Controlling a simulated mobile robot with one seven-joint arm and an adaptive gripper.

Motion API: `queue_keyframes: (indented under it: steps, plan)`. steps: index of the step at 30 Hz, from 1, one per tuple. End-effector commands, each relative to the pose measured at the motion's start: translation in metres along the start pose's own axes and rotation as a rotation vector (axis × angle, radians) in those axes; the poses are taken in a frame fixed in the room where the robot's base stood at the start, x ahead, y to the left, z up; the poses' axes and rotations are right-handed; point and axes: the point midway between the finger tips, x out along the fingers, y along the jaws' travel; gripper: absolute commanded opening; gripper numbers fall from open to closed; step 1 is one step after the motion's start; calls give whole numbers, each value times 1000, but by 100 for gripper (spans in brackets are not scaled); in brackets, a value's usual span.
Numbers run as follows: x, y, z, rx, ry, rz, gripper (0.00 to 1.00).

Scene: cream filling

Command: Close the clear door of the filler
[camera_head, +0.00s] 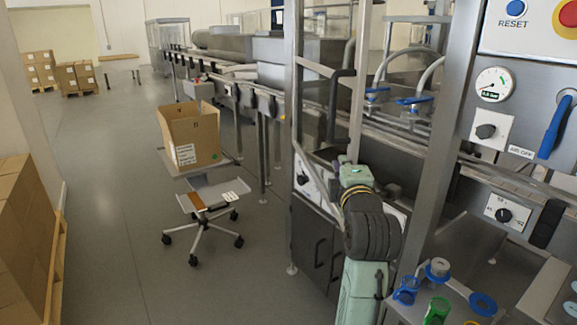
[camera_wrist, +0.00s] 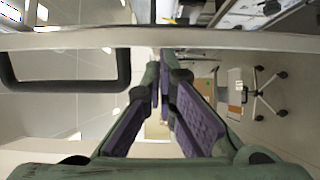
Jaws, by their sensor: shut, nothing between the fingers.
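The clear door (camera_head: 317,105) of the filler is a see-through pane in a grey metal frame, left of the open-fronted machine bay in the head view. Its black handle (camera_head: 334,108) faces my arm. I cannot tell how far the door stands open. In the wrist view the black handle (camera_wrist: 125,72) is a bracket at the left, and a grey frame bar (camera_wrist: 230,40) crosses the top. My gripper (camera_wrist: 164,62) has its purple-padded fingers together and empty, right of the handle and close to the bar. Contact cannot be told. In the head view the fingers are not clearly visible.
A wheeled stand (camera_head: 205,195) and an open cardboard box (camera_head: 190,135) are on the left. Right of my arm are a steel post (camera_head: 437,130), a control panel (camera_head: 510,100) and a shelf of coloured parts (camera_head: 455,305). The floor (camera_head: 100,240) at left is clear.

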Motion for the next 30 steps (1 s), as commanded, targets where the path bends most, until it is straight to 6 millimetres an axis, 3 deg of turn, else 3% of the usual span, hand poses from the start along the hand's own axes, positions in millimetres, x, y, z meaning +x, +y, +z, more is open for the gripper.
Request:
queue_keyframes:
  steps: [1, 6, 12, 19, 30]
  plan:
    - [4, -2, 25, 3, -8, -3, 0]
    - [19, -2, 85, 3, -4, -2, 0]
    - [38, -1, 136, 1, 0, -2, 0]
    - [52, -1, 167, 0, 2, -3, 0]
    - [57, 0, 177, -1, 3, -1, 0]
